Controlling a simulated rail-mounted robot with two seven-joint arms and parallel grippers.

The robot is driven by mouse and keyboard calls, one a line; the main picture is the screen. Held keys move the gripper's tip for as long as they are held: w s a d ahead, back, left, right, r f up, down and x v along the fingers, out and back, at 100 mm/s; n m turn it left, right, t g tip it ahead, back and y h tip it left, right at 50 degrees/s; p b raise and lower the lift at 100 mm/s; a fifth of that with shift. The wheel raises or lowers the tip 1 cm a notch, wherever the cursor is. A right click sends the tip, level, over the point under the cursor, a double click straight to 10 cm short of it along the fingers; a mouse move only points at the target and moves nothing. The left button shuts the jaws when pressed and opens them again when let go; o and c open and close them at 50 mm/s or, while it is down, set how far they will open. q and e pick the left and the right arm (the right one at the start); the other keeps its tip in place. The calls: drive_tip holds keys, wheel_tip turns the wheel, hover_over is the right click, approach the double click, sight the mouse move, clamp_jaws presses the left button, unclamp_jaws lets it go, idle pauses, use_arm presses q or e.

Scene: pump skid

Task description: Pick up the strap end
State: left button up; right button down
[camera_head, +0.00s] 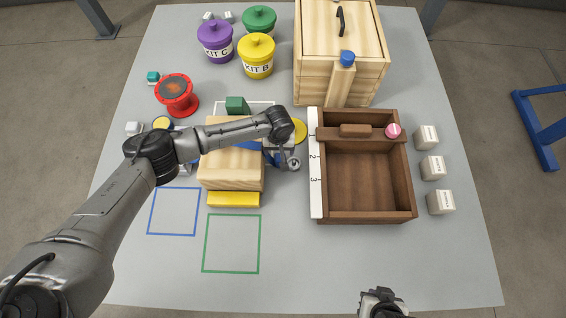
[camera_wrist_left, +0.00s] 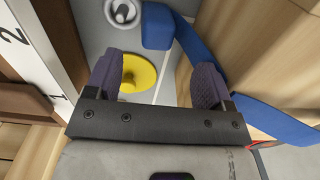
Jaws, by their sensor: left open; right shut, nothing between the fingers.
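A blue strap (camera_wrist_left: 203,52) runs along a light wooden block (camera_head: 230,172). In the left wrist view its blue end piece (camera_wrist_left: 157,27) lies beyond the fingertips, between their lines. Parts of the strap show in the head view (camera_head: 249,145), mostly behind my left arm. My left gripper (camera_wrist_left: 156,78) is open and empty, pointing down beside the block, with the end piece apart from both fingers. The right finger is close to the strap. My right gripper (camera_head: 382,302) is shut and empty at the bottom edge, far from the strap.
A brown wooden tray (camera_head: 366,215) with a numbered white strip (camera_head: 316,190) stands close right of the left gripper. A yellow disc (camera_wrist_left: 139,73) lies below the fingers. A wooden crate (camera_head: 342,30) and lidded pots (camera_head: 257,58) stand behind. The front table is clear.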

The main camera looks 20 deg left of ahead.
sight(280, 157)
use_arm(q)
drive_tip(key=shift+f, duration=0.9)
wheel_tip(280, 157, down, 4)
drive_tip(key=b, duration=0.3)
drive_tip(key=shift+d, duration=0.1)
drive_tip(key=shift+f+b, duration=0.4)
drive_tip(key=shift+f, duration=0.2)
drive_tip(key=c, duration=1.1)
